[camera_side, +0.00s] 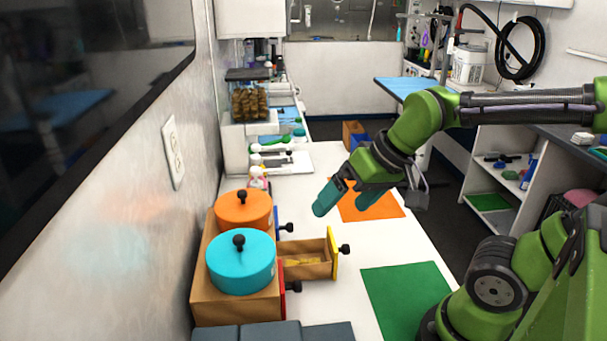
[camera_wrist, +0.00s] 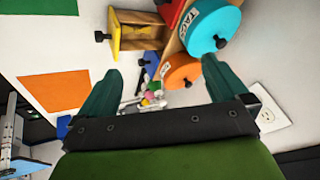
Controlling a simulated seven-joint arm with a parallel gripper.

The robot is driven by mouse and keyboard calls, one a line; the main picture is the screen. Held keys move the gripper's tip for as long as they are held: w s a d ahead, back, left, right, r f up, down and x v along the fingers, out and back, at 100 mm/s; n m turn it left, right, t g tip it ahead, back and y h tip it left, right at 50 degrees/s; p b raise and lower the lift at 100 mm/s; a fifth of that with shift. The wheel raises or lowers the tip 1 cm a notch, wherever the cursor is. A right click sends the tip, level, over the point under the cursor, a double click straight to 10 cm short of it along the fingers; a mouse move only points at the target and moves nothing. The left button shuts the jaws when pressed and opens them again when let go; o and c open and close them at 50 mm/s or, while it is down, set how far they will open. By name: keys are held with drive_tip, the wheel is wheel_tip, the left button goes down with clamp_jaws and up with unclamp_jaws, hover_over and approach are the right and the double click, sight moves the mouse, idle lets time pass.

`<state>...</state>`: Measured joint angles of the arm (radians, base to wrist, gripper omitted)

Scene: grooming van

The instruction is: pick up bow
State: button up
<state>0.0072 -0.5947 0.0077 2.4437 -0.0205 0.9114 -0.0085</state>
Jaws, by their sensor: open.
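I cannot make out the bow for certain. A wooden drawer with a yellow front (camera_side: 333,254) is pulled open, and something flat and yellowish (camera_side: 302,262) shows inside it, too small to identify. The open drawer also shows at the top of the wrist view (camera_wrist: 116,32). My gripper (camera_side: 327,198) is open and empty, above the white counter, behind and to the right of the drawer. In the wrist view, its two teal fingers (camera_wrist: 162,68) are spread wide with nothing held between them.
A turquoise lidded pot (camera_side: 240,264) and an orange one (camera_side: 243,211) stand on the wooden drawer unit (camera_side: 235,311). An orange sheet (camera_side: 373,207) and a green sheet (camera_side: 404,295) lie on the counter. Brushes (camera_side: 272,148) lie farther back.

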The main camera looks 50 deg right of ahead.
drive_tip(key=shift+s+a+r+t, duration=0.1)
drive_tip(key=shift+s+r+t, duration=0.4)
drive_tip(key=shift+s, duration=0.35)
drive_tip(key=shift+c, duration=0.3)
drive_tip(key=shift+s+r, duration=0.1)
drive_tip(key=shift+r, duration=0.15)
drive_tip(key=shift+c, duration=1.3)
drive_tip(key=c, duration=0.9)
